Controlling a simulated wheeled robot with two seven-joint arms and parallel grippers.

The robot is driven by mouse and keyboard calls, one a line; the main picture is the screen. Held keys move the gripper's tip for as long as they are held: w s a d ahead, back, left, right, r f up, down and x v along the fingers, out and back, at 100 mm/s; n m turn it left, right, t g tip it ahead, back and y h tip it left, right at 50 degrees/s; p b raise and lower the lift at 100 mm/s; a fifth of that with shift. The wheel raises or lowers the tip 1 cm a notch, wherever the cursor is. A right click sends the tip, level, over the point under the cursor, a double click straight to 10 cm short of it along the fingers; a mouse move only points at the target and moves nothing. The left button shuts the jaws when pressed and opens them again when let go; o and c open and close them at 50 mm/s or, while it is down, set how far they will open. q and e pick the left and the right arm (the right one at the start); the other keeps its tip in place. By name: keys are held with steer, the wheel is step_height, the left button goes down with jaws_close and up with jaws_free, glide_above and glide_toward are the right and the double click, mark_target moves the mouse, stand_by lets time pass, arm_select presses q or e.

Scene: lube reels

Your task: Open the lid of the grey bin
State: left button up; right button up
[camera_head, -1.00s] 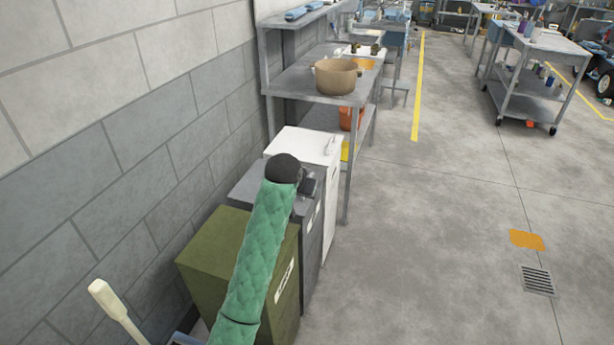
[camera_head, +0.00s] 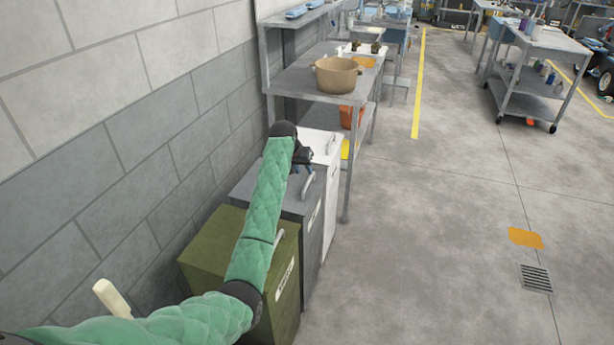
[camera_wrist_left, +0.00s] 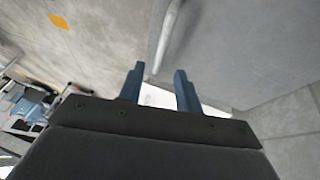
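The grey bin (camera_head: 313,232) stands between the green bin and the white bin, by the wall. Its lid (camera_head: 252,190) lies flat and looks closed, with a curved handle (camera_head: 307,186) near its right edge. My left gripper (camera_head: 301,169) is above the far right part of this lid. In the left wrist view, my left gripper (camera_wrist_left: 161,86) has its two blue fingers apart with nothing between them. The handle (camera_wrist_left: 167,38) shows just beyond the fingertips, apart from them, along the grey lid (camera_wrist_left: 235,45). My right gripper is in neither view.
The green bin (camera_head: 222,245) is nearer, partly behind my left arm. The white bin (camera_head: 333,185) stands just beyond the grey one, beside a metal shelf table (camera_head: 300,84) with a brown pot (camera_head: 336,76). The floor (camera_head: 420,250) to the right is clear.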

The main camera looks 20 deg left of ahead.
mark_target(309, 179)
arm_select(q)
steer(key=shift+p+x, duration=0.5)
steer(key=shift+x, duration=2.2)
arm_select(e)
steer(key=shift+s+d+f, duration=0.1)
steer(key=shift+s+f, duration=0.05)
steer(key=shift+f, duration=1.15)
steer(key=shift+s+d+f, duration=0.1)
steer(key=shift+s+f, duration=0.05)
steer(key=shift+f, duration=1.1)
arm_select(q)
jaws_close()
